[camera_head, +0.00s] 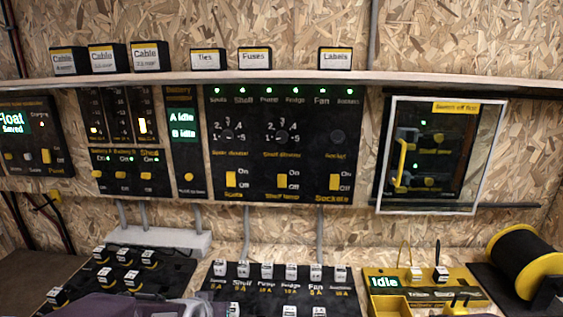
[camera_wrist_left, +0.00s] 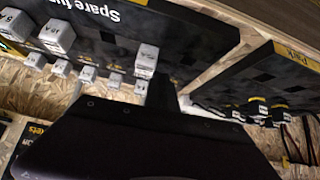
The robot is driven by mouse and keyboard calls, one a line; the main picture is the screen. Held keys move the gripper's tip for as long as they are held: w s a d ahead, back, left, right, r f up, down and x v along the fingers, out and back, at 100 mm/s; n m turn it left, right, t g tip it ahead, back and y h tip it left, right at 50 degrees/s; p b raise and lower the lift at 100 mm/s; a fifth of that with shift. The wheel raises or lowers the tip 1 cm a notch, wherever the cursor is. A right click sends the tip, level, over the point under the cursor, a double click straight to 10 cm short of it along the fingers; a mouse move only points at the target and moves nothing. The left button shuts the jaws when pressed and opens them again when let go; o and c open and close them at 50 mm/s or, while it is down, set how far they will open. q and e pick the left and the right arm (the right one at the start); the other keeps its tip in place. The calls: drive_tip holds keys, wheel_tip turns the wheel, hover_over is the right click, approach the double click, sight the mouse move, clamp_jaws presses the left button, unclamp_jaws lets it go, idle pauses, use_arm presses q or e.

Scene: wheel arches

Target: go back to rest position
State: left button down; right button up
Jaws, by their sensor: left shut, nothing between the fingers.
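My left gripper (camera_wrist_left: 161,92) shows in the left wrist view as a dark body that narrows to closed fingertips, with nothing held. Its tips point toward the black panel marked "Spare fu..." (camera_wrist_left: 190,30), close to a white block fuse (camera_wrist_left: 146,60); I cannot tell whether they touch. In the head view a grey-purple part of my left arm (camera_head: 128,305) shows at the bottom edge, over the lower left black panel. My right gripper is in neither view.
A fuse panel (camera_head: 270,292) stands at the bottom middle, with a yellow tester reading "Idle" (camera_head: 425,282) and a black cable spool (camera_head: 522,262) to its right. The switch panel (camera_head: 280,145) and a clear-framed box (camera_head: 430,155) are on the wall. A shelf (camera_head: 290,78) holds labelled boxes.

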use_arm(q)
drive_tip(key=s+f+g+p, duration=0.1)
drive_tip(key=s+f+g, duration=0.25)
drive_tip(key=s, duration=0.45)
drive_tip(key=s+f+g, duration=0.3)
drive_tip(key=s+g, duration=0.1)
drive_tip(key=s, duration=0.5)
wheel_tip(320, 180, up, 16)
drive_tip(key=p, duration=1.6)
drive_tip(key=shift+w+p, duration=0.3)
drive_tip(key=shift+w, duration=0.1)
